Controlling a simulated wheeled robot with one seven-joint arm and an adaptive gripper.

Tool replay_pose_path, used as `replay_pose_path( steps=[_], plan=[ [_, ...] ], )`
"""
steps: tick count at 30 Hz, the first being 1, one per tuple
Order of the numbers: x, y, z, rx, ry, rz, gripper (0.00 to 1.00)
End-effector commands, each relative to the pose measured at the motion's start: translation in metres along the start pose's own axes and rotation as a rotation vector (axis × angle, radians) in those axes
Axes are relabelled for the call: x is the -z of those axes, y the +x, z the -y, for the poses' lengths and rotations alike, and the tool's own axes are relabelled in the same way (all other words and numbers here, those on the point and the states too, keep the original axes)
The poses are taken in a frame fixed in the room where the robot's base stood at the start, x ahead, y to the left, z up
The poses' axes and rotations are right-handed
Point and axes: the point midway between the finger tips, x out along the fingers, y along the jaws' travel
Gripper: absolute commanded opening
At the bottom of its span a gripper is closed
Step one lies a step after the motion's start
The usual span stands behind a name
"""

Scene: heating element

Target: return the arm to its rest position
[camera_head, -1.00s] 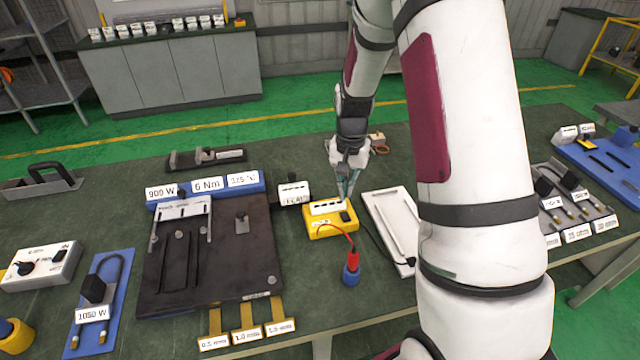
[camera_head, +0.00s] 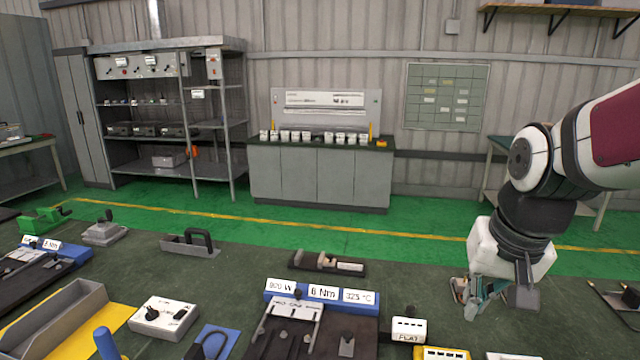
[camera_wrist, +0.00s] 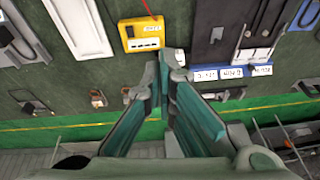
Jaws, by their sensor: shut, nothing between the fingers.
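My arm enters the head view from the upper right, and my gripper (camera_head: 478,308) hangs from it, pointing down above the far right part of the workbench. In the wrist view my gripper (camera_wrist: 170,62) shows its two teal fingers with their tips together and nothing between them. It is above the bench and apart from the things on it. The yellow device (camera_wrist: 142,33) lies beyond the fingertips in the wrist view; in the head view only its top edge (camera_head: 440,353) shows at the bottom.
The dark fixture plate (camera_head: 345,343) with a blue label bar (camera_head: 322,294), a white control box (camera_head: 163,317) and a grey tray (camera_head: 62,315) occupy the workbench. A black-handled block (camera_head: 190,243) stands at its far edge. A cabinet (camera_head: 320,177) and shelving (camera_head: 165,120) stand beyond the green floor.

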Motion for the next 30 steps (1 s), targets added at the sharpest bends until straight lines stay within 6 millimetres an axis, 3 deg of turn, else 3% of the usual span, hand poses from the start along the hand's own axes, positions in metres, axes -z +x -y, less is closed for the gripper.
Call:
replay_pose_path(
  steps=[1, 6, 13, 19, 30],
  plan=[
    [-0.012, -0.015, 0.003, 0.008, -0.032, -0.028, 0.00],
    [-0.051, -0.050, 0.008, 0.025, -0.138, -0.097, 0.00],
    [-0.094, -0.074, 0.007, 0.034, -0.246, -0.168, 0.00],
    [-0.107, -0.079, 0.006, 0.035, -0.279, -0.189, 0.00],
    [-0.107, -0.079, 0.006, 0.035, -0.279, -0.189, 0.00]
  ],
)
